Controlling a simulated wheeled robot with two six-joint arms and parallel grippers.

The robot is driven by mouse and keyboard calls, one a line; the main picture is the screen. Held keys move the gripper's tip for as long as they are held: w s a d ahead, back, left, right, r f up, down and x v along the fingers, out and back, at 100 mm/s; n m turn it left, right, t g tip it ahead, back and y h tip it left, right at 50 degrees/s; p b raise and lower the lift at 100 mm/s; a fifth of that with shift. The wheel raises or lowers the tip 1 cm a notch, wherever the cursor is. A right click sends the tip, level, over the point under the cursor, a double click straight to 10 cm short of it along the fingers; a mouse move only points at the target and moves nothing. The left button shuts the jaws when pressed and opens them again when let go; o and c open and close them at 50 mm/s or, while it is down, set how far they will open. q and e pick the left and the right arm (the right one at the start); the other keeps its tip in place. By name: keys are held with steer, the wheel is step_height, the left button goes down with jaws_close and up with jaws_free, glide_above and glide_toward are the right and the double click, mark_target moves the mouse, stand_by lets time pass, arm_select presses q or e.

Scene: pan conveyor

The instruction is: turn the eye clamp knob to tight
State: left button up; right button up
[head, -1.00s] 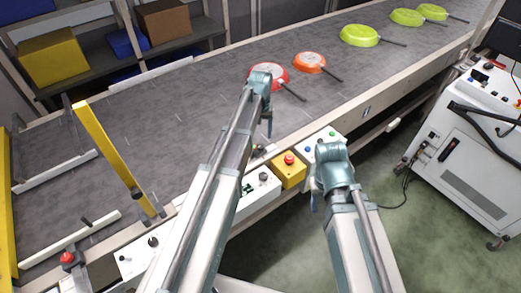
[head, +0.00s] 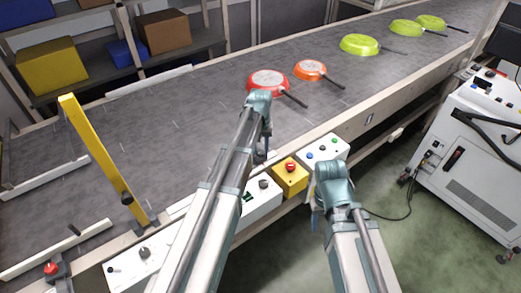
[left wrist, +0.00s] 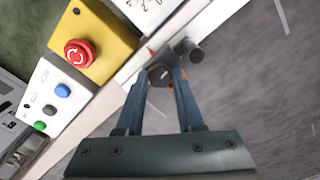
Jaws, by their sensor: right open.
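The eye clamp knob (left wrist: 160,76) is a small dark knob with orange marks near it, on the conveyor's pale side rail. In the left wrist view it lies between the fingertips of my left gripper (left wrist: 162,80). The fingers are apart, one on each side of it; I cannot tell if they touch it. A dark cylinder (left wrist: 189,50), apparently the eye, sits just beside the knob. In the head view my left gripper (head: 265,150) points down at the rail and hides the knob. My right gripper (head: 318,212) is open and empty in front of the conveyor.
A yellow emergency-stop box (head: 290,180) and a white button box (head: 329,148) stand close to my left gripper. Red, orange and green pans lie on the conveyor belt (head: 190,120). A yellow post (head: 105,155) stands at the left. A white machine (head: 468,150) stands at the right.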

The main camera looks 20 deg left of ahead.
arm_select(q)
jaws_close()
steer(key=shift+m, duration=0.3)
steer(key=m, duration=0.3)
steer(key=shift+m, duration=0.4)
steer(key=m, duration=0.3)
steer(key=shift+m, duration=0.3)
steer(key=m, duration=1)
steer(key=shift+m, duration=0.3)
